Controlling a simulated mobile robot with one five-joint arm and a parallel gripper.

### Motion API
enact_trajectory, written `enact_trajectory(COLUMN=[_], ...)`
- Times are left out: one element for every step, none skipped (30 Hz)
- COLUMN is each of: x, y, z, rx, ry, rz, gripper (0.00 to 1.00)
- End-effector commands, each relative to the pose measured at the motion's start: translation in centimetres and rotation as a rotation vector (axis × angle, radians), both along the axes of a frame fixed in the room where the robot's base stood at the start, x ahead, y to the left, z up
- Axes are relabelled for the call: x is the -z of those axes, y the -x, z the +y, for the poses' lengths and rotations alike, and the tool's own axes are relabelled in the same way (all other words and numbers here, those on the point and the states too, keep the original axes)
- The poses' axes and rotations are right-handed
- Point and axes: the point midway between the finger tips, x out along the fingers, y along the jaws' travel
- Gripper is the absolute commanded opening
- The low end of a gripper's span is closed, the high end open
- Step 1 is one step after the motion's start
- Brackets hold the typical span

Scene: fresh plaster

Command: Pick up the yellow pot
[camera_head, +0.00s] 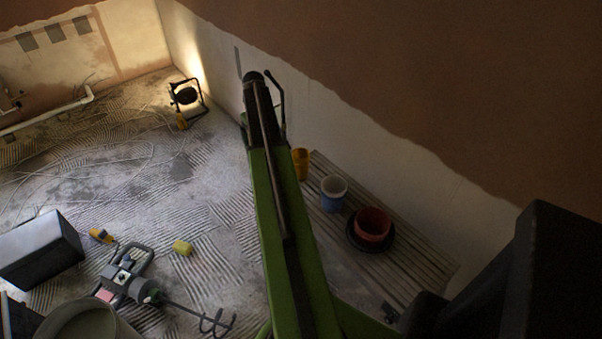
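The yellow pot (301,164) stands near the far left end of a slatted wooden bench (408,262) against the wall. Its left side is partly hidden behind my arm. My green arm reaches up from the bottom middle of the view. Its dark end with my gripper (262,84) lies beyond the bench, above the pot in the picture. The fingers are too small and dark to tell open from shut. Nothing can be seen held.
A blue and white cup (333,193) and a red pot (372,226) on a dark saucer (358,244) share the bench. A mixer (130,282), yellow sponge (182,247), bucket (88,324), dark box (38,249) and work lamp (186,97) are on the floor.

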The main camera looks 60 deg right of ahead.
Motion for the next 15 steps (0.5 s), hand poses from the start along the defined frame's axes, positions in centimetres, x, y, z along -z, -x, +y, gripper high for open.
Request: enact_trajectory(x=[1.0,1.2,1.4,1.5,1.6,1.6,1.6,1.6,1.6,1.6,1.6,1.7,1.8,2.1,2.5], y=[2.1,3.4,5.0,6.0,6.9,7.8,8.3,8.6,8.9,9.0,9.0,9.0,9.0,9.0,8.9], z=[-5.4,-7.5,-9.9,-11.3,-12.4,-13.5,-14.0,-14.4,-14.6,-14.7,-14.7,-14.6,-14.6,-14.5,-14.5], rx=[0.041,0.057,0.074,0.084,0.093,0.101,0.105,0.107,0.109,0.110,0.110,0.109,0.109,0.109,0.109], ry=[-0.001,-0.001,-0.001,-0.001,-0.001,-0.001,-0.001,-0.001,-0.001,-0.001,-0.001,-0.001,0.000,0.000,0.000], rz=[0.000,0.000,0.000,0.000,0.000,0.000,0.000,0.000,0.000,0.000,0.000,0.000,0.000,0.000,0.000], gripper=[0.92,0.92,0.92,0.92,0.92,0.92,0.92,0.92,0.92,0.92,0.92,0.92,0.92,0.92,0.92])
